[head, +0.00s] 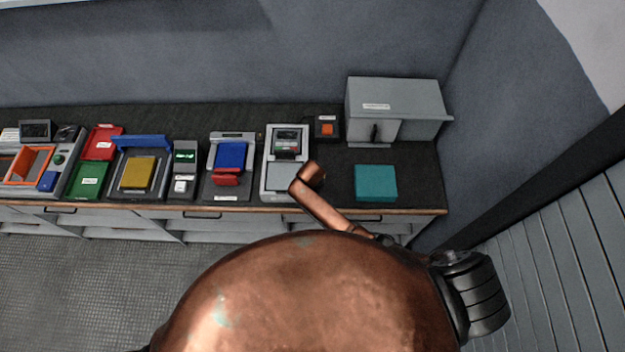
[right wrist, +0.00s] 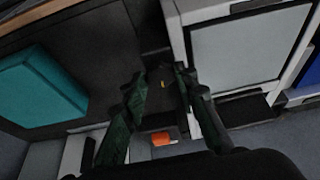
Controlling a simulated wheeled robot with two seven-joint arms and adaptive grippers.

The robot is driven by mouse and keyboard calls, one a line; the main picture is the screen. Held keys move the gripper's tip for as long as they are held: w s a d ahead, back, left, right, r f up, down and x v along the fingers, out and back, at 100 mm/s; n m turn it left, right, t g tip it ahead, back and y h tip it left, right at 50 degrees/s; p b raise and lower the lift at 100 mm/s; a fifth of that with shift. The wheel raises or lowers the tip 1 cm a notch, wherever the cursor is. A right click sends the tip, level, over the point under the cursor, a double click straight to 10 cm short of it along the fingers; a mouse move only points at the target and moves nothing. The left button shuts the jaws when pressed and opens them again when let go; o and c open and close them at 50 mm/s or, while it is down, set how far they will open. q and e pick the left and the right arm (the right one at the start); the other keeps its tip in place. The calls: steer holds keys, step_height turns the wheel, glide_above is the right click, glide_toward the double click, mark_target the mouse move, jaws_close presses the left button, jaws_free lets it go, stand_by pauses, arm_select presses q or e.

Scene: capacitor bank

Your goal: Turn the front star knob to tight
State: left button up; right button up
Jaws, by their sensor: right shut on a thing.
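My right gripper (right wrist: 160,76) shows in the right wrist view, its two dark green fingers on either side of a small dark knob (right wrist: 163,85) with a short yellow mark. It is shut on this knob, which I take to be the front star knob. The knob's outline is dark, so its shape and how far it is turned cannot be read. In the head view my copper arm covers this spot, and neither the knob nor the right gripper can be made out. My left gripper is in neither view.
A teal block (head: 376,182) lies right of my arm and also shows in the wrist view (right wrist: 40,88). A device with a pale panel (head: 283,178) stands left. An orange button box (head: 327,128) and a grey cabinet (head: 420,100) stand behind. Several other devices fill the bench leftward.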

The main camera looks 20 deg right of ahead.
stand_by(0.4)
steer(key=o, duration=1.2)
steer(key=shift+c, duration=0.2)
steer(key=shift+r, duration=0.2)
steer(key=v, duration=1.1)
steer(key=shift+s+r, duration=0.25)
